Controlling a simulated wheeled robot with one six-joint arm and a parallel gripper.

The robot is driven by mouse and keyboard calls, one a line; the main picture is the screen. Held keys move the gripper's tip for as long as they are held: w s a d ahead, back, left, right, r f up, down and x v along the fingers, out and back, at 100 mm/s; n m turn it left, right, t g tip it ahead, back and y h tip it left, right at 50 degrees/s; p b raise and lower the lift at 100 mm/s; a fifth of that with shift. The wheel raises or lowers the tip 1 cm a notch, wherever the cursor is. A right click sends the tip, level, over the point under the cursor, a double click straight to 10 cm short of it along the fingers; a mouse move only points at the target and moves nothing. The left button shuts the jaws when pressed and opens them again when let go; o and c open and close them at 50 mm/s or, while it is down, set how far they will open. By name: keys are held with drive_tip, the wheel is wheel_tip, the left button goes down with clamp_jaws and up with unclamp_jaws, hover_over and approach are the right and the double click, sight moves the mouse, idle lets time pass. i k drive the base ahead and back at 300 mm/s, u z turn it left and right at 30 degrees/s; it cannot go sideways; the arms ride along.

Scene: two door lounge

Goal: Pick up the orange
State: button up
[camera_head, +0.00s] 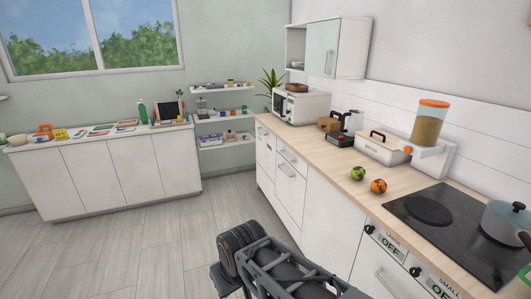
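The orange (378,186) is a small round fruit with dark marks on it. It rests on the wooden counter (335,172), near the front edge and left of the black cooktop. A green round fruit (357,173) with dark marks lies just behind it to the left, with a small gap between them. Part of my dark arm shows at the bottom centre, below and to the left of the orange and apart from it. I cannot make out my gripper's fingers in this view.
A cooktop (429,210) with a grey pot (505,222) is right of the fruit. A dispenser (430,125), white box (383,148) and microwave (301,105) stand along the back. A cluttered white cabinet (105,170) is far left. The floor (155,245) between is clear.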

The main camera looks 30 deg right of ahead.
sight(378, 186)
drive_tip(key=z, duration=0.3)
drive_tip(key=i, duration=1.5)
drive_tip(key=z, duration=1.75)
drive_tip(key=i, duration=1.05)
drive_tip(key=z, duration=0.9)
